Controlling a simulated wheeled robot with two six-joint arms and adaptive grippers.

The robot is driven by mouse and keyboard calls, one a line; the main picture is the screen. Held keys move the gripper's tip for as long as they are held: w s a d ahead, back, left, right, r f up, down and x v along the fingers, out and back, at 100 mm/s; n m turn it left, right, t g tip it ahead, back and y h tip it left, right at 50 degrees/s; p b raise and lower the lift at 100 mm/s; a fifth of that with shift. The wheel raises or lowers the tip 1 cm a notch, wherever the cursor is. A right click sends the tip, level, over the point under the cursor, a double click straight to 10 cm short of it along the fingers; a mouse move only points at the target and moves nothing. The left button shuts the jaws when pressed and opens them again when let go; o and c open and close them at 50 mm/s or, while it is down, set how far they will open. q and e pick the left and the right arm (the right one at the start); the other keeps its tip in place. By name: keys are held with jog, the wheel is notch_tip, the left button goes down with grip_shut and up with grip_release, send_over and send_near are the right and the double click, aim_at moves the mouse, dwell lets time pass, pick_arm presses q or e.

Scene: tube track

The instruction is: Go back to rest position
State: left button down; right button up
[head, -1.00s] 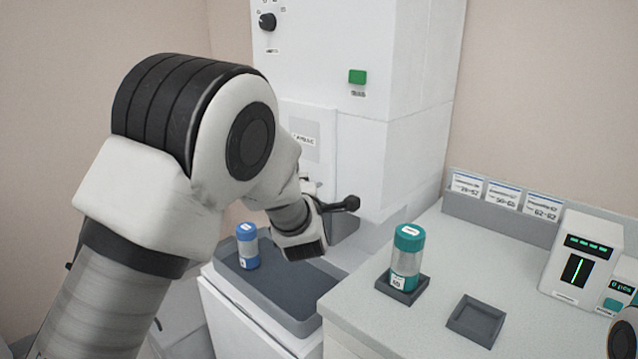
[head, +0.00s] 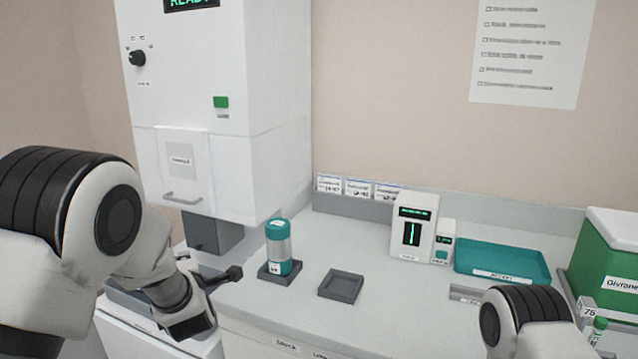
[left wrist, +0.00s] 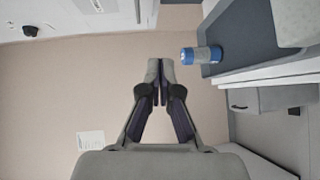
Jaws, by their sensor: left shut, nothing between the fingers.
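My left arm (head: 118,220) fills the lower left of the head view, bent at its wrist near the front of the white machine. In the left wrist view my left gripper (left wrist: 160,72) is shut and empty, its fingertips together against the bare wall. A blue-capped tube (left wrist: 201,55) lies to the right of those fingertips, apart from them, by a grey tray (left wrist: 235,45). In the head view this tube is hidden. My right arm (head: 530,315) shows at the lower right; its gripper is out of the picture.
A teal-capped tube (head: 278,250) stands upright in a dark square holder on the counter; an empty square holder (head: 341,286) is beside it. The white machine (head: 215,110) rises at the left. A small white device (head: 413,228), a teal tray (head: 500,264) and a green box (head: 605,255) stand right.

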pick_arm(q)
jog(key=s+f+m+g+h+p, duration=0.1)
jog(key=s+f+m+g, duration=0.15)
jog(key=s+f, duration=0.6)
jog(key=s+a+f+m+g+h, duration=0.1)
jog(key=s+f+m+g, duration=0.15)
jog(key=s+f, duration=0.65)
jog(key=s+f+m+g+h+p, duration=0.1)
jog(key=s+f+g, duration=0.25)
jog(key=f, duration=0.95)
jog(key=s+d+f+m+g+h, duration=0.1)
jog(key=s+m+g, duration=0.1)
jog(key=s+m, duration=0.3)
jog(key=s+d+f+m+g+h, duration=0.1)
jog(key=s+m, duration=0.4)
jog(key=s, duration=0.6)
jog(key=s+d+f+m+g+h, duration=0.1)
jog(key=s+d+f+m+g, duration=0.1)
jog(key=s+m, duration=0.3)
jog(key=s+g, duration=0.1)
jog(key=s, duration=0.2)
jog(key=shift+s+d+f+m+h, duration=0.25)
jog(key=shift+f+m+h, duration=0.1)
jog(key=shift+m+h, duration=0.05)
jog(key=shift+g, duration=0.25)
